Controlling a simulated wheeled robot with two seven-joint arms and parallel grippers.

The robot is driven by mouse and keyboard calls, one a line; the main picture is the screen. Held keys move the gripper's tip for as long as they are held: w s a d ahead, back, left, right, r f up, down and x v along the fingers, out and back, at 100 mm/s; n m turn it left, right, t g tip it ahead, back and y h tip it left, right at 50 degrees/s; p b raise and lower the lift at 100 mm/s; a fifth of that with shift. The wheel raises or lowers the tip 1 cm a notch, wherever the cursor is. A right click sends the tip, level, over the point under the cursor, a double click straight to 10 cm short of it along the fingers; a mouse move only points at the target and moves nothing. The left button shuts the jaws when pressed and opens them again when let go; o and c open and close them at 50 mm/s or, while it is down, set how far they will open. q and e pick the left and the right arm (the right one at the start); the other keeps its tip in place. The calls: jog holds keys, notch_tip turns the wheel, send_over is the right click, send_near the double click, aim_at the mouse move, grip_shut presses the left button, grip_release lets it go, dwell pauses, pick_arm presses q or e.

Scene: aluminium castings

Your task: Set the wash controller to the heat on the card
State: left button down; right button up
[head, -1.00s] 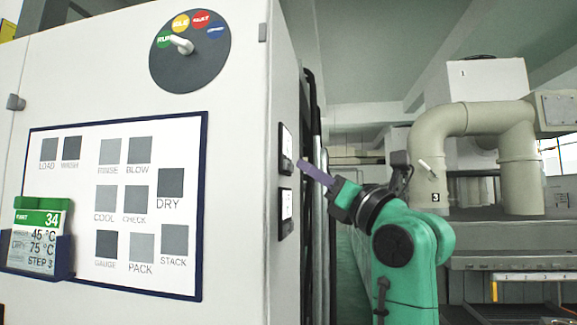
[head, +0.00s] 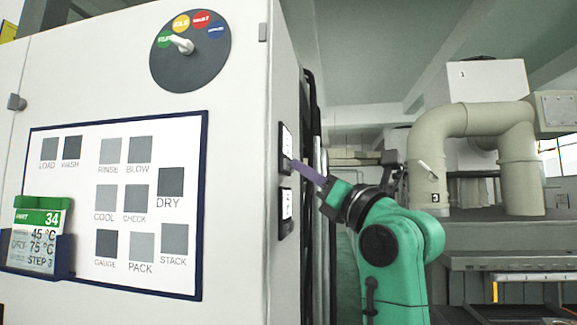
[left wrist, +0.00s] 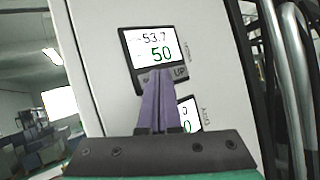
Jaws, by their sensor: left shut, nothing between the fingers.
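The upper controller (head: 286,148) is on the cabinet's side face. In the left wrist view its screen (left wrist: 154,47) reads 53.7 above a green 50, with a button marked UP (left wrist: 180,72) at its lower right. The card (head: 38,238) in the blue holder reads 34, 45 °C, DRY 75 °C and STEP 3; the label before 45 is hard to read. My left gripper (head: 297,164) is shut and empty, its purple fingertips (left wrist: 160,76) at the controller's lower edge, covering part of the button row left of UP. I cannot tell whether they touch. My right gripper is out of view.
A second controller (head: 286,210) sits just below; my fingers partly hide it in the left wrist view (left wrist: 188,112). Dark hoses (head: 313,120) run behind the cabinet's side. A dial (head: 205,62) and a panel of grey squares (head: 150,270) are on the cabinet front.

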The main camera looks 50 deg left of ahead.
pick_arm(q)
jog(key=shift+s+a, duration=0.15)
dwell(0.3)
jog(key=shift+w+d, duration=0.45)
jog(key=shift+d, duration=0.15)
jog(key=w+d+p, duration=0.1)
jog(key=d, duration=0.1)
jog(key=w+d+p, duration=0.1)
jog(key=w+d, duration=0.1)
dwell(0.5)
dwell(0.7)
